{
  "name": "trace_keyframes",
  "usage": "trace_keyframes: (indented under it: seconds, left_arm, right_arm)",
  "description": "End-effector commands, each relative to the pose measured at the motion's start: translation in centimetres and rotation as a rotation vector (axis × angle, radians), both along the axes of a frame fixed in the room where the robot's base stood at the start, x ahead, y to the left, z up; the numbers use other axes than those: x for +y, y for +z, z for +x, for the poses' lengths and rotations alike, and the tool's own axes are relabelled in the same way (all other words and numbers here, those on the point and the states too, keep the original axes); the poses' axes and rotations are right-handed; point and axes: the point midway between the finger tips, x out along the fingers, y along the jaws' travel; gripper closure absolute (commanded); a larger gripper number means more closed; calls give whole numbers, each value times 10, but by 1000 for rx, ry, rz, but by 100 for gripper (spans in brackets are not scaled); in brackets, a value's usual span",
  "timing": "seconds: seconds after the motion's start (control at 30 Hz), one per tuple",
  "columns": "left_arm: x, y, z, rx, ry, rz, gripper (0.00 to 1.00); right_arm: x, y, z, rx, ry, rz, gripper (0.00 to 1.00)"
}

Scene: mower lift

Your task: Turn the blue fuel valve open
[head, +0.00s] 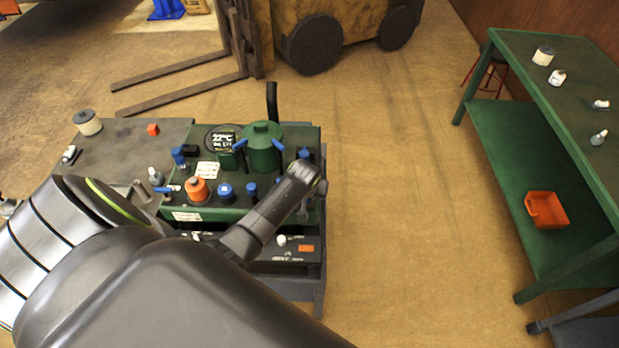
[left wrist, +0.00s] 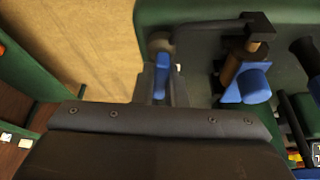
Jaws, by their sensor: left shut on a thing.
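In the left wrist view, a narrow blue lever (left wrist: 161,72), which I take to be the fuel valve's handle, lies between the fingers of my left gripper (left wrist: 160,88). The gripper is shut on it, close to the edge of the green housing. In the head view my left gripper (head: 311,178) is at the right end of the green machine (head: 235,208); its fingertips and the held lever are hidden there. A separate blue knob (left wrist: 248,86) beside a copper-coloured stem stands to the right in the wrist view. My right gripper is not in view.
A green workbench (head: 545,110) stands at the right, holding an orange bin (head: 546,209). Open floor (head: 400,190) lies between.

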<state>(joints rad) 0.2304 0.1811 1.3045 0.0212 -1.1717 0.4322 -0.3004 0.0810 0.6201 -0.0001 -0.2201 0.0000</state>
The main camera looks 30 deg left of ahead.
Motion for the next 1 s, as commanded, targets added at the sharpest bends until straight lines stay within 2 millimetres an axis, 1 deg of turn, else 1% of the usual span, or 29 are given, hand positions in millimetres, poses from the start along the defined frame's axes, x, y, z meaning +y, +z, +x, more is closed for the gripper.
trace_keyframes:
  seconds: [0.2, 0.4, 0.9, 0.93, 1.0]
  left_arm:
    - [0, 1, 1, -1, 110, 0, 100]
    - [0, 1, 1, -1, 162, 0, 100]
    - [0, 1, 1, -2, 179, -1, 100]
    - [0, 1, 1, -2, 179, -1, 86]
    - [0, 1, 1, -2, 179, -1, 76]
  right_arm:
    - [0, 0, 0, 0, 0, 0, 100]
    - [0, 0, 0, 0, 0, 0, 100]
    - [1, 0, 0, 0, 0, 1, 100]
    - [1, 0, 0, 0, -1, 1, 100]
    - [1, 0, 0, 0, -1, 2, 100]
